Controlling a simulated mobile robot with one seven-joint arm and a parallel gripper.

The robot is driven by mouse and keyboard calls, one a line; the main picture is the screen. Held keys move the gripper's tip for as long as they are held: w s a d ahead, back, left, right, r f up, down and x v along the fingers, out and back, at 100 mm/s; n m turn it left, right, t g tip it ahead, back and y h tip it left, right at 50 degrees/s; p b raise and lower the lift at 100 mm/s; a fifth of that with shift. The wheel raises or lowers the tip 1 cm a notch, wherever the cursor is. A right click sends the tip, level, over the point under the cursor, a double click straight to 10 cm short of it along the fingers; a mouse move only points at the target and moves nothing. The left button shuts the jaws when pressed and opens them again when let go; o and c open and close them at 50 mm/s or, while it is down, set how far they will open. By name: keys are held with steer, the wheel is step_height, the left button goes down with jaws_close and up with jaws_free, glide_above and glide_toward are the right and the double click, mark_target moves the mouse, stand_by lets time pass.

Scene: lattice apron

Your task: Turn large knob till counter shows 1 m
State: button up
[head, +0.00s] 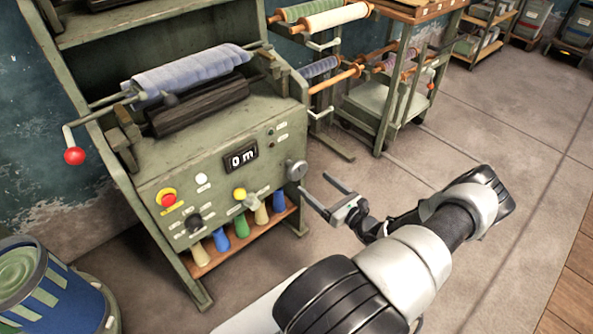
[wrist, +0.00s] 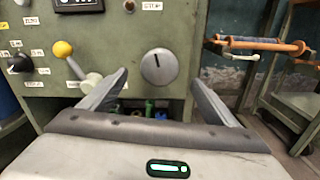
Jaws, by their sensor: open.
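The large grey knob (head: 296,169) sits at the right end of the green machine's front panel. In the wrist view the knob (wrist: 160,67) is round, with a dark mark running up and down on its face. The counter (head: 241,156) reads "0 m" in white on black; only its lower edge (wrist: 78,5) shows in the wrist view. My gripper (head: 313,191) is open and empty, in front of the panel and apart from the knob. In the wrist view the fingers of my gripper (wrist: 163,80) point at the panel, one on each side below the knob.
A smaller black knob (head: 194,221) and a red button (head: 167,199) are further left. Coloured spools (head: 241,225) stand on a shelf below the panel.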

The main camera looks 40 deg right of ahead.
mark_target(300, 172)
steer(key=w, duration=0.3)
steer(key=w+b, duration=0.1)
steer(key=w, duration=0.3)
steer(key=w+a, duration=0.1)
steer(key=w, duration=0.2)
steer(key=shift+w+b, duration=0.3)
steer(key=shift+b, duration=0.05)
steer(key=c, duration=1.1)
steer(key=shift+o, duration=0.2)
